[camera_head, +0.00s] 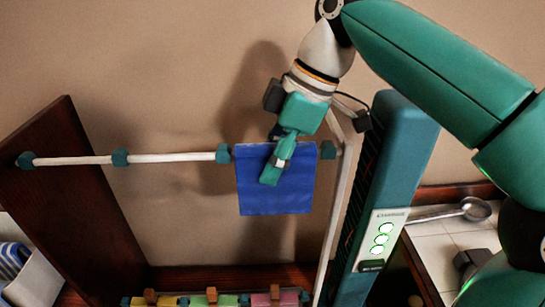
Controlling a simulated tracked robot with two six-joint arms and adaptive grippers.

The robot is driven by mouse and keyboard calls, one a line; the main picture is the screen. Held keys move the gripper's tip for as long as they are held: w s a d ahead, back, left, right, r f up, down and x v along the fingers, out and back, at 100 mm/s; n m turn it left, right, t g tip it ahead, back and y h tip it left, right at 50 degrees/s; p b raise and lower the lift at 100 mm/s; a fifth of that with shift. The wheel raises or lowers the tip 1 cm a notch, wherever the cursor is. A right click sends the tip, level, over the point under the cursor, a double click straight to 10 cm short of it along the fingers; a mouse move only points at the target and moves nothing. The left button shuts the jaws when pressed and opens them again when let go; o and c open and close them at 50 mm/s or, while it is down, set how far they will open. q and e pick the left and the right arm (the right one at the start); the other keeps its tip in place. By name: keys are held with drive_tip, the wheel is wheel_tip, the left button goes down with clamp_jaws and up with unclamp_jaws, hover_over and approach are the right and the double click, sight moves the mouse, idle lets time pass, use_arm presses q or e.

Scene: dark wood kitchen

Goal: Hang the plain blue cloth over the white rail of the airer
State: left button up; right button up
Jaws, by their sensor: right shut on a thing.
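The plain blue cloth (258,196) hangs flat at the right part of the white rail (75,160), between two teal blocks on it. Its top edge shows slightly above the rail's line, and it hides the rail there. I cannot tell whether any cloth hangs behind the rail. My right gripper (273,172) comes down from above and is shut on the cloth near its upper middle, covering part of it. My left gripper is not in view.
A dark wood panel (75,190) stands at the rail's left end. Coloured pieces (228,300) lie along the bottom. A striped cloth (12,260) is in a white container at lower left. A metal ladle (472,209) lies on tiles at right. The left rail stretch is bare.

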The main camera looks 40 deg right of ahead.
idle(0.3)
drive_tip(key=o, duration=1.2)
drive_tip(key=shift+o, duration=0.2)
drive_tip(key=v, duration=0.6)
drive_tip(key=shift+s+d+r, duration=0.15)
drive_tip(key=shift+d+r, duration=0.1)
drive_tip(key=shift+r, duration=0.35)
